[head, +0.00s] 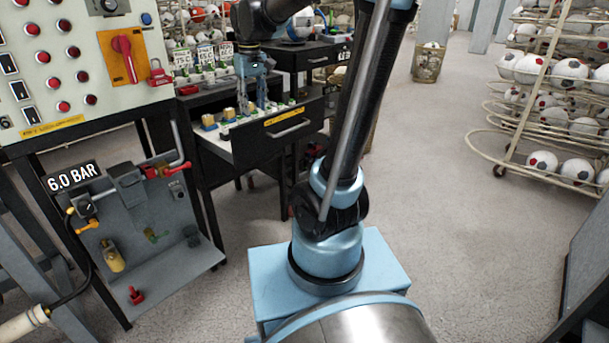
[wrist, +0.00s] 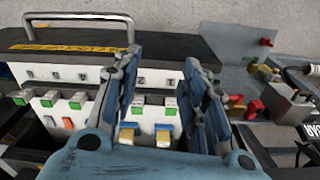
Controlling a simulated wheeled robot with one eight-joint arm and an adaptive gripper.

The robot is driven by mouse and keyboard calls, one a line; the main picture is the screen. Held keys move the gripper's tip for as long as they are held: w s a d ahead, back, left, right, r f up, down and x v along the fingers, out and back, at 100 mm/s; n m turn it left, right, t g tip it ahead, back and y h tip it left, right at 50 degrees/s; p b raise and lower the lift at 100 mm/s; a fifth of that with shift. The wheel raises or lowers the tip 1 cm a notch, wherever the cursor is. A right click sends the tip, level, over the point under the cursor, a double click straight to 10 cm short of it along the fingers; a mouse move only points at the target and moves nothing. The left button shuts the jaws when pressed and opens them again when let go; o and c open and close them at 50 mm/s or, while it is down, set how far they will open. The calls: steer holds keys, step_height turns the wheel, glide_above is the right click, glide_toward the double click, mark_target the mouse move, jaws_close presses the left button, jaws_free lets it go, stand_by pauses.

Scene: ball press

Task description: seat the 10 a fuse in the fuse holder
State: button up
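My gripper (wrist: 163,95) is open above an open drawer, with its two fingers apart. Between and beyond the fingers stands a white rack (wrist: 75,78) with small dark marks and a row of green-and-white blocks (wrist: 138,106). Below these are yellow-and-white pieces (wrist: 127,132), an orange one (wrist: 68,123) and a blue-edged one (wrist: 163,136). No rating is readable, so I cannot tell which is the 10 A fuse or which slot is its holder. In the head view my gripper (head: 257,92) hangs over the drawer, near yellow blocks (head: 208,122); nothing shows held between its fingers.
The pulled-out drawer (head: 265,135) has a metal handle (head: 290,130). A control panel (head: 75,60) with a red switch (head: 123,50) stands at left, above a grey pneumatic board (head: 140,225). Ball racks (head: 545,100) stand at right. The floor (head: 440,170) between is clear.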

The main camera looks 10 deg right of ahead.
steer(key=s+d+f+m, duration=0.1)
steer(key=s+d+f, duration=0.3)
steer(key=s, duration=0.3)
steer(key=s+d+f+m+t, duration=0.1)
steer(key=s+d+f+m, duration=0.1)
steer(key=s+d+f, duration=0.2)
steer(key=s+d+f+m, duration=0.1)
steer(key=s+d+f, duration=0.3)
steer(key=s+f, duration=0.4)
steer(key=s, duration=0.3)
steer(key=shift+s+d+f+m+t, duration=0.15)
steer(key=shift+d+f+m+t, duration=0.15)
steer(key=shift+d, duration=0.1)
steer(key=shift+w+f, duration=0.15)
steer(key=shift+w, duration=0.2)
steer(key=shift+c, duration=0.4)
